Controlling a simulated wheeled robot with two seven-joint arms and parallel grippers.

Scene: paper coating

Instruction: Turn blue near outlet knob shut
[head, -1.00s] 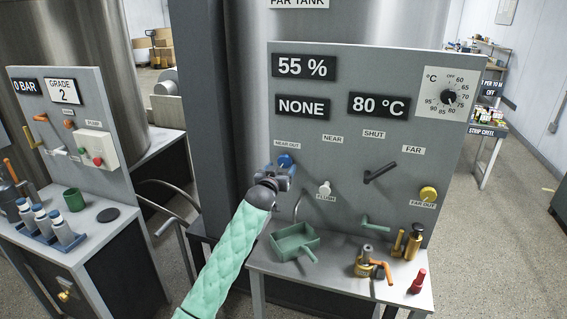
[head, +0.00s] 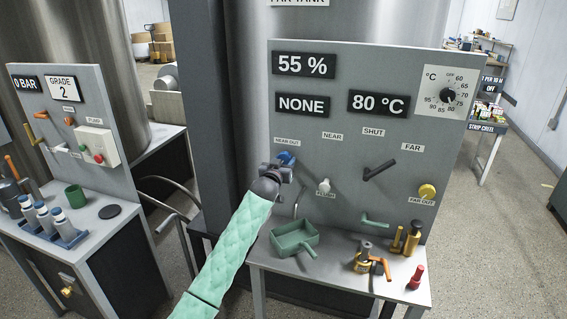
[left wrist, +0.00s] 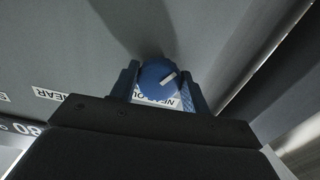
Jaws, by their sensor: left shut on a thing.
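The blue near outlet knob (head: 284,158) sits on the grey panel under the NEAR OUT label (head: 287,141). In the left wrist view the round blue knob (left wrist: 158,78) has a white pointer mark slanting toward the upper right. My left gripper (head: 280,168) is shut on the knob, and its two blue fingers (left wrist: 157,88) stand on either side of it in the left wrist view. The gripper hides part of the knob in the head view. My right gripper is not in view.
To the right are the white flush knob (head: 323,186), a dark lever (head: 378,171) and the yellow far outlet knob (head: 427,191). Below, a green scoop tray (head: 296,238) and brass fittings (head: 370,262) stand on the shelf. Another panel (head: 112,120) is at left.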

